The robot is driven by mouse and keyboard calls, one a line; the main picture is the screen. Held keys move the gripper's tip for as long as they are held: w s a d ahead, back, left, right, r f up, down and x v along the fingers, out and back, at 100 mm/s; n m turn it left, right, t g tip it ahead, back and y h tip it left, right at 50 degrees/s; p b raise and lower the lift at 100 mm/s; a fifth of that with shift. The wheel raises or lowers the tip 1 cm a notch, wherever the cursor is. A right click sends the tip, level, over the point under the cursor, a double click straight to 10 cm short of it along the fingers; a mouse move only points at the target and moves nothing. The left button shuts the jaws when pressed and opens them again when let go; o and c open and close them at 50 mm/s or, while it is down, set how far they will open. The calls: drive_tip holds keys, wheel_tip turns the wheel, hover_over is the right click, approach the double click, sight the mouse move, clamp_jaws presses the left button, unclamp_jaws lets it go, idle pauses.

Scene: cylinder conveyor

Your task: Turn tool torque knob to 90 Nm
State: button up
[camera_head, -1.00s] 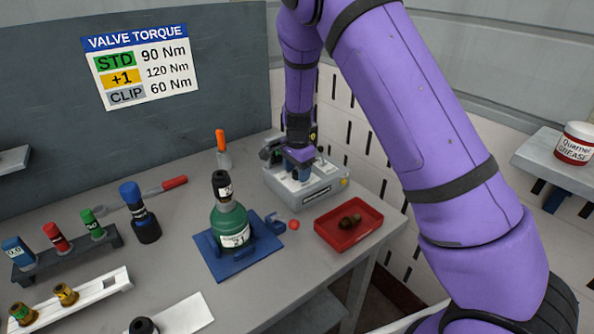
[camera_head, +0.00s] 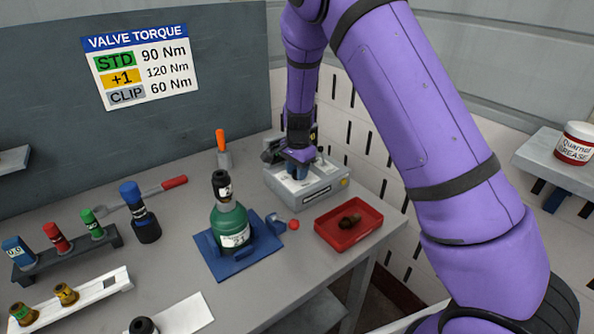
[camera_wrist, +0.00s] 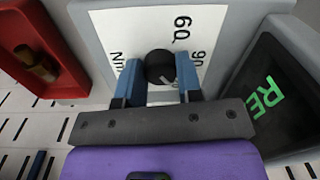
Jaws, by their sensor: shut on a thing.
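The tool torque knob (camera_wrist: 161,66) is a small black round knob on a white dial face in the wrist view. The dial face (camera_wrist: 210,25) carries the printed marks 60, 90 and Nm. The knob has a pale mark on its lower right part, but I cannot tell which value it points to. My gripper (camera_wrist: 159,80) has its blue fingers on both sides of the knob and is shut on it. In the head view my gripper (camera_head: 300,172) is down at the grey tool box (camera_head: 318,194), and the knob is hidden there.
A dark screen (camera_wrist: 275,95) with green letters is beside the dial. A red tray (camera_head: 368,236) with a brown fitting stands in front of the box. A green bottle (camera_head: 231,222) sits in a blue holder. A wall sign (camera_head: 139,68) reads STD 90, +1 120, CLIP 60 Nm.

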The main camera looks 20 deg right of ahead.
drive_tip(key=n, duration=1)
drive_tip(key=shift+n, duration=0.4)
idle(0.4)
drive_tip(key=o, duration=0.9)
drive_tip(key=shift+r, duration=0.1)
drive_tip(key=r, duration=0.9)
drive_tip(key=shift+d, duration=0.2)
drive_tip(key=shift+r, duration=0.8)
